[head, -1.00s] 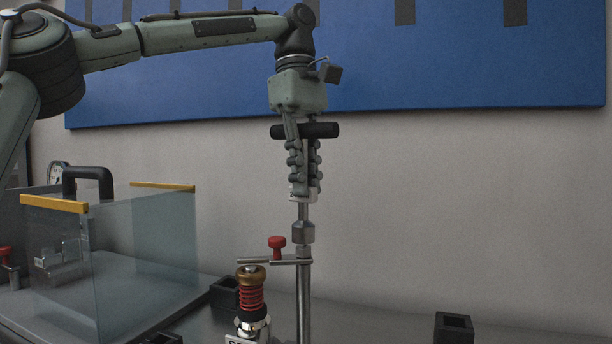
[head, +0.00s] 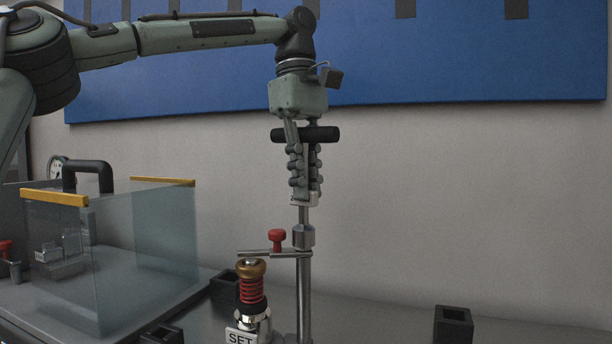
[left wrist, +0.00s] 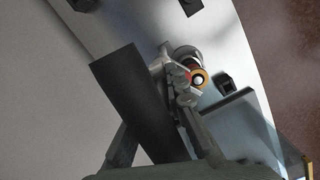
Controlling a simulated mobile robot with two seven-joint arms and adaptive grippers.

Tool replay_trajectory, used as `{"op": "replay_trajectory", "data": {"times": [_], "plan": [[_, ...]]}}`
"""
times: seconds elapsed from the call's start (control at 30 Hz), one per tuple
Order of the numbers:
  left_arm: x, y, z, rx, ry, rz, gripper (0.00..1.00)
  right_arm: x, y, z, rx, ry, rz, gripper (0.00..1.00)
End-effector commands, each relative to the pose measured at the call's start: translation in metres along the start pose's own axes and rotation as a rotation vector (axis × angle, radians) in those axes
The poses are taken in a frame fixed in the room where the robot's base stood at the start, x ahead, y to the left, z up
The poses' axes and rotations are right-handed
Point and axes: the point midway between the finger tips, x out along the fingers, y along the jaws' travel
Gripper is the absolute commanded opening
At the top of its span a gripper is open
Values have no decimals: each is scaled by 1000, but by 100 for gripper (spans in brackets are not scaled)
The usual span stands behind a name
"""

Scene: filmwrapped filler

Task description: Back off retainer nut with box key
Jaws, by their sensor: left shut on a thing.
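My left gripper (head: 304,196) points down and is shut on the shaft of the box key, below its black crossbar (head: 323,134). The key stands upright, with its metal socket (head: 303,237) at the lower end. The socket sits at the top of an upright metal post (head: 304,290), at the height of a side arm with a red knob (head: 277,238). The retainer nut is not visible; the socket seems to cover it. In the left wrist view the black crossbar (left wrist: 140,100) hides much of the key. My right gripper is not in view.
Left of the post stands a valve with a brass cap (head: 251,268), red spring and SET label (head: 240,337). A clear cover (head: 160,235) with a black handle stands farther left. Black blocks (head: 453,326) sit on the bench. The bench right of the post is mostly clear.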

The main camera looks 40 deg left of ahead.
Motion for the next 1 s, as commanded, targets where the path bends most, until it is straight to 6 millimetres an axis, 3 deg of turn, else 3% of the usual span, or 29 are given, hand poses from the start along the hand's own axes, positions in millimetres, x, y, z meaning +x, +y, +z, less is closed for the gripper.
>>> {"op": "replay_trajectory", "data": {"times": [0.27,0.5,0.73,1.0], "plan": [[4,0,-1,-8,0,2,0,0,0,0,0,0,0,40],[4,1,-1,-212,1,28,0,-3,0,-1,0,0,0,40],[3,1,0,-156,-1,20,0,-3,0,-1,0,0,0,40],[-15,1,2,-156,1,21,0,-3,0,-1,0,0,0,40]]}}
